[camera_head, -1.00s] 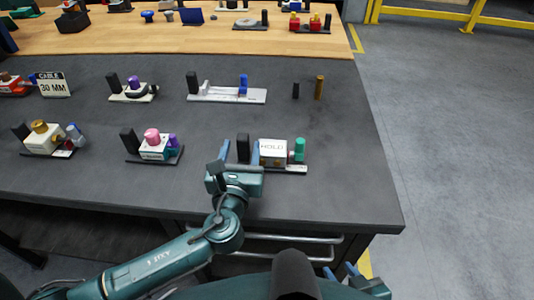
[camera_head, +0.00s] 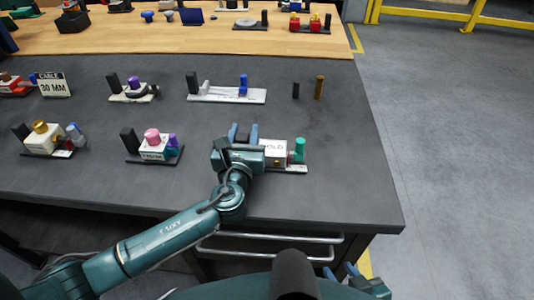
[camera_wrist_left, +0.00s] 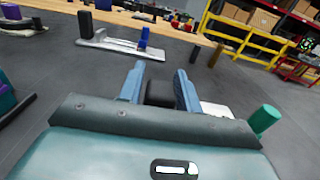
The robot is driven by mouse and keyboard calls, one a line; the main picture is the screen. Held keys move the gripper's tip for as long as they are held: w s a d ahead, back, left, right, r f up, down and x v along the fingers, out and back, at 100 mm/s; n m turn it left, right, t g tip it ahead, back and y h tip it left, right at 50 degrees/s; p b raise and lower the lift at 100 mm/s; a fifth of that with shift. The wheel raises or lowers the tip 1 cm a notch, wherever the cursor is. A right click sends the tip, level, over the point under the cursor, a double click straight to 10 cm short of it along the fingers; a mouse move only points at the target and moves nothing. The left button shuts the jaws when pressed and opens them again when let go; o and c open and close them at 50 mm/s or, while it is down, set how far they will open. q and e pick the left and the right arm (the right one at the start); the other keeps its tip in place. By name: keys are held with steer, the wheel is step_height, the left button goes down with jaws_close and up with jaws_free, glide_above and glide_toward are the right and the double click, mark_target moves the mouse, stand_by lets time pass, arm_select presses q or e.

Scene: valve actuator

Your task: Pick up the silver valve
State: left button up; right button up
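I cannot tell for sure which item is the silver valve. A pale box marked "HOLD" (camera_head: 276,153) sits on a base with a green knob (camera_head: 299,148) and a black block. In the left wrist view the black block (camera_wrist_left: 160,92) stands between my blue fingers, with gaps unclear. My left gripper (camera_head: 244,133) is open beside the box's left side and partly hides it. A long silver-white plate (camera_head: 215,95) with a blue post (camera_head: 243,85) lies further back. My right gripper (camera_head: 340,271) is at the bottom edge, its fingers apart and empty.
A unit with a pink knob (camera_head: 152,135) stands to the left, and one with a gold knob (camera_head: 40,127) further left. A brass post (camera_head: 319,88) and a short dark post (camera_head: 296,90) stand at the back right. The grey table (camera_head: 350,190) is clear on the right.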

arm_select(q)
jaws_close()
steer(key=shift+r, duration=0.15)
step_height(320, 180, up, 9)
steer(key=shift+f, duration=4.2)
